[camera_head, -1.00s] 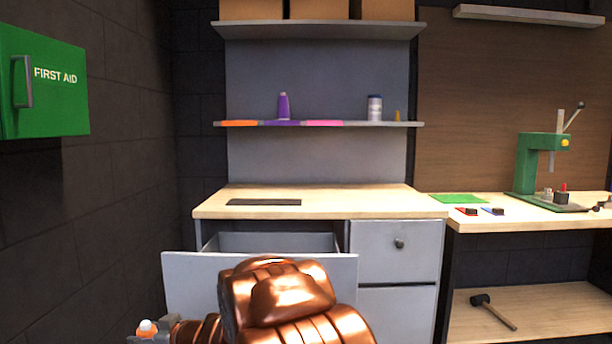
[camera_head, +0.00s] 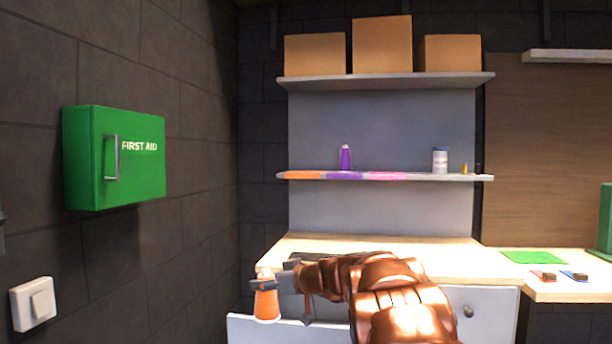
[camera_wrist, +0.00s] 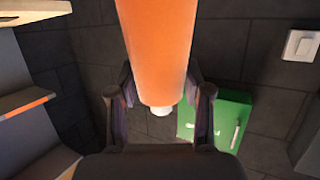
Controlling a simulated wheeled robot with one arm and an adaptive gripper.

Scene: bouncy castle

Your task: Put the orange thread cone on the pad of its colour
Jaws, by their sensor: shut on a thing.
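The orange thread cone (camera_head: 266,304) is held upright in my gripper (camera_head: 268,284), low at the left of the worktop in the head view. In the wrist view the orange cone (camera_wrist: 158,45) fills the top middle, between the two fingers of my gripper (camera_wrist: 160,98), its white tip showing near the fingers. The orange pad (camera_head: 303,175) lies at the left end of the middle wall shelf, above and to the right of the cone in the head view. It appears bare. The orange pad's edge also shows in the wrist view (camera_wrist: 28,105).
Beside it on the shelf are a purple pad (camera_head: 343,176) with a purple cone (camera_head: 345,158), a pink pad (camera_head: 385,176) and a white bottle (camera_head: 440,160). A drawer (camera_head: 262,331) stands open below. A green first aid box (camera_head: 135,160) hangs on the left wall.

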